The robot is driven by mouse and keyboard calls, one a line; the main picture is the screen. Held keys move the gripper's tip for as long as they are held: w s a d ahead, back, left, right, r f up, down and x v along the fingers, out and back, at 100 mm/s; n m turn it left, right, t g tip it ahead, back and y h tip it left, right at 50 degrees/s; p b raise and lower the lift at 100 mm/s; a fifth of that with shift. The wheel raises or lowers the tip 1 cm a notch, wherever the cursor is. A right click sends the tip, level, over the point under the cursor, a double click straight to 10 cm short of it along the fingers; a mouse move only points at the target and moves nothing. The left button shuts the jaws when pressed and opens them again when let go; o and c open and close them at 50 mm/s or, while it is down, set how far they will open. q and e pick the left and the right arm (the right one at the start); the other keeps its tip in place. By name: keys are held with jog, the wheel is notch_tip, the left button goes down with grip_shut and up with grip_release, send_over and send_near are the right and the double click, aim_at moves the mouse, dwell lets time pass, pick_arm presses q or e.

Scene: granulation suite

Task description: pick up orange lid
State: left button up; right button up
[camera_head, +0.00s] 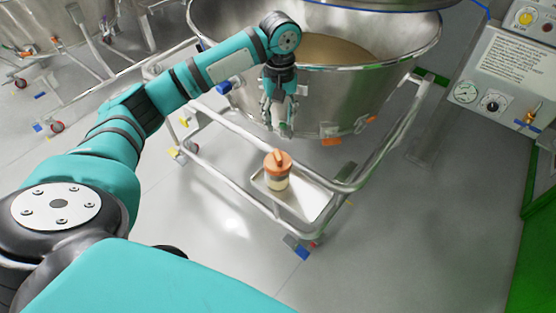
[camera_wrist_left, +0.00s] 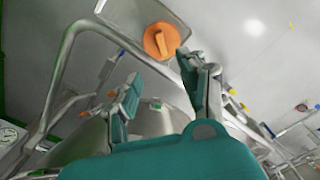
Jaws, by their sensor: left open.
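The orange lid (camera_head: 278,160) sits on a small clear jar (camera_head: 276,181) with pale contents, and has a raised grip bar on top. The jar stands on a small metal tray (camera_head: 309,204) fixed to the cart frame. In the left wrist view the lid (camera_wrist_left: 161,40) shows beyond the fingers, near the upper middle. My left gripper (camera_head: 280,132) is open and empty, pointing down above the lid and apart from it. The left wrist view shows its two fingers (camera_wrist_left: 158,88) spread. My right gripper is not in view.
A large steel bowl (camera_head: 376,97) with tan powder stands directly behind my left gripper. The cart's tubular rail (camera_head: 325,178) runs close beside the jar and tray. A control panel (camera_head: 510,73) stands at the right. The floor (camera_head: 430,240) at the lower right is clear.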

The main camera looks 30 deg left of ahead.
pick_arm(q)
send_over(278, 154)
jog(key=f, duration=0.8)
jog(key=shift+w+d+f, duration=0.1)
jog(key=shift+w, duration=0.1)
jog(key=shift+s+f+p, duration=0.2)
jog(key=shift+f+p, duration=0.35)
jog(key=shift+f, duration=2.05)
grip_shut()
